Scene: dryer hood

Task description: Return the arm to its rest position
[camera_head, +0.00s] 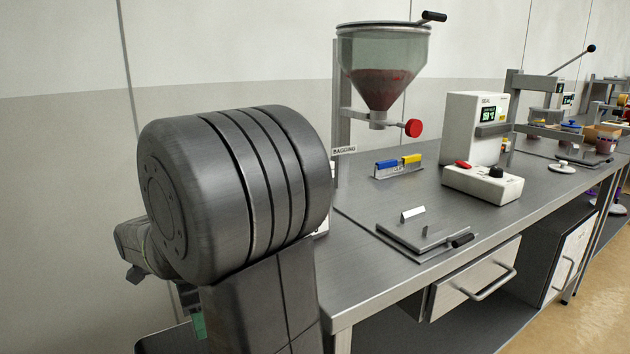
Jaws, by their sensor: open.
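My own arm fills the left of the head view, with a large dark grey ribbed joint in front of the wall and the bench's left end. Part of a further arm link shows at the far left, with a small dark piece pointing down below it. I cannot make out my gripper's fingers; they are hidden behind the arm or out of view. No held object shows.
A steel bench (370,285) runs right. On it stand a clear hopper (385,75) with dark red contents and a red knob, a low rack (398,167), a flat plate (420,240) and a white device (475,130). A drawer (472,283) is below.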

